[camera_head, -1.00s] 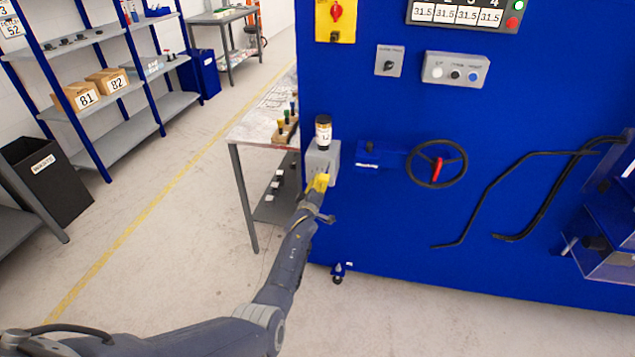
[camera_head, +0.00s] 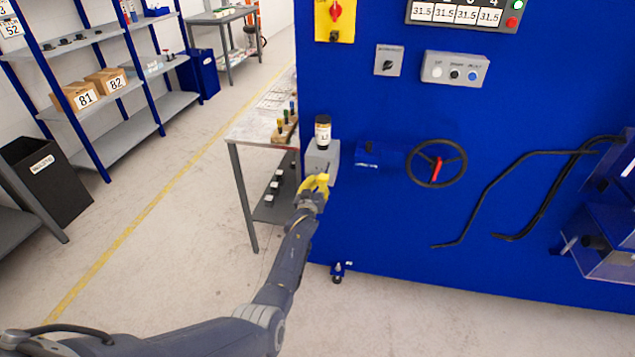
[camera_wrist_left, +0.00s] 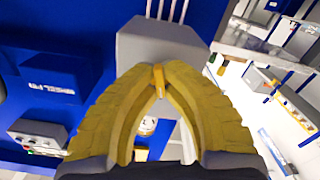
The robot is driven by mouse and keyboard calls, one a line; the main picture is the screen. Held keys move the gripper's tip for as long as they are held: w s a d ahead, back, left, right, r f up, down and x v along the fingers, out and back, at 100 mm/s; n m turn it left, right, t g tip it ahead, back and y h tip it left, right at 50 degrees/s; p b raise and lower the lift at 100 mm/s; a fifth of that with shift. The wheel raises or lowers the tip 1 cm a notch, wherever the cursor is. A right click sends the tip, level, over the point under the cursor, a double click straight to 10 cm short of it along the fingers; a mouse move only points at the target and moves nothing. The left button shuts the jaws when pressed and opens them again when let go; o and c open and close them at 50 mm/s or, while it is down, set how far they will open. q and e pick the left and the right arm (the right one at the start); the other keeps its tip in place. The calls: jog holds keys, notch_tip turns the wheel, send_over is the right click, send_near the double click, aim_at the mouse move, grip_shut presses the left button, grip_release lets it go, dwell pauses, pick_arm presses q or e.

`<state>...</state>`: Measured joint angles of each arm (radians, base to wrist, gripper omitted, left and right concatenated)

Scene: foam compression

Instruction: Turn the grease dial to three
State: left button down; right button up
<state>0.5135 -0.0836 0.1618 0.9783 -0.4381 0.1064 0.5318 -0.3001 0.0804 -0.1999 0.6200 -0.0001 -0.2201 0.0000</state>
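The grey grease box (camera_head: 321,158) sits on the left edge of the blue machine front, with a dark-capped, white-labelled bottle (camera_head: 323,131) upright on top. My left gripper (camera_head: 322,180) is at the lower front of this box. In the left wrist view the grey box (camera_wrist_left: 160,42) is straight ahead, and the yellow fingers (camera_wrist_left: 158,73) converge at its near side. Their tips close around a small orange-yellow piece (camera_wrist_left: 160,84), which looks like the grease dial. The fingers hide most of it, and I cannot read its setting. My right gripper is not in view.
A metal table (camera_head: 254,126) stands close on the left. Selector switches (camera_head: 389,61) are higher on the panel. The floor in front is clear.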

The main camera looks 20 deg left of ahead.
pick_arm(q)
jog(key=m, duration=0.3)
jog(key=shift+w+a+r+m, duration=0.15)
jog(key=shift+r+m, duration=0.15)
jog(key=shift+r, duration=0.1)
jog(key=shift+r+m, duration=0.1)
jog(key=shift+m, duration=1.6)
jog(key=c, duration=1.5)
grip_release()
jog(key=shift+d, duration=0.2)
jog(key=shift+c, duration=0.2)
jog(key=shift+f, duration=0.25)
jog(key=s, duration=1.2)
jog(key=shift+d, duration=0.4)
